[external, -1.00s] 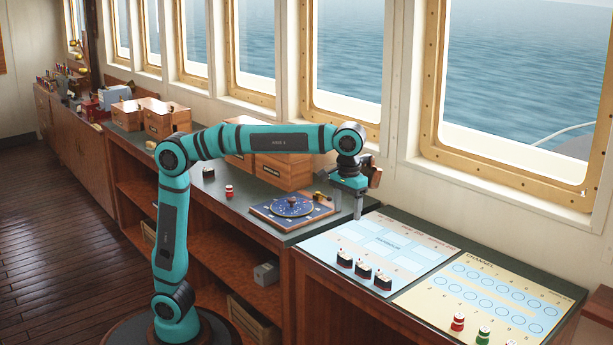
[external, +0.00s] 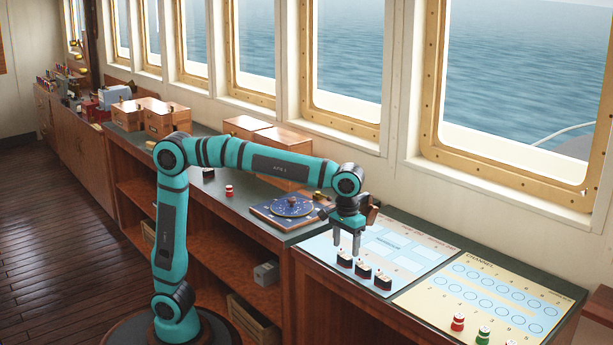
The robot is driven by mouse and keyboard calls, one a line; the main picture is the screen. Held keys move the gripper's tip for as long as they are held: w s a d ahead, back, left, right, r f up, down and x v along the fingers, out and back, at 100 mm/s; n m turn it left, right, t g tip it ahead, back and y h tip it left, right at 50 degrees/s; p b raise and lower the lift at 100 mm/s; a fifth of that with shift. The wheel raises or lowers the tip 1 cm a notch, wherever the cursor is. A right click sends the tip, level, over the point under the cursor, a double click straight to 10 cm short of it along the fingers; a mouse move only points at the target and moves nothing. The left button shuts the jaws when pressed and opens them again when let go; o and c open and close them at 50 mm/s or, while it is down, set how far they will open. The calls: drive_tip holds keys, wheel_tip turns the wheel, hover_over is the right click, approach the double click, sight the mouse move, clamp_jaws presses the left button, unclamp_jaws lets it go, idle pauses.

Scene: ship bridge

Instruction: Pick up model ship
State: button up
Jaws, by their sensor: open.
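Three small model ships stand in a row on the light blue chart (external: 415,243) at the counter's right part. They have dark hulls with white tops and some red low down. They are the left ship (external: 344,259), the middle ship (external: 363,271) and the right ship (external: 383,281). My gripper (external: 346,251) points down with its two fingers apart, over or just behind the left ship. Whether the fingertips reach around that ship cannot be told from this view. Nothing shows between the fingers above it.
A yellow channel chart (external: 485,297) lies to the right, with a red buoy (external: 458,321) and a green buoy (external: 483,335). A blue dial board (external: 290,208) lies left of my gripper. Wooden boxes (external: 280,157) stand behind my arm, by the windows.

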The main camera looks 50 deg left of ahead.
sight(346, 256)
drive_tip(key=shift+f, duration=1.95)
drive_tip(key=c, duration=0.7)
drive_tip(key=shift+c, duration=0.2)
wheel_tip(346, 256, up, 10)
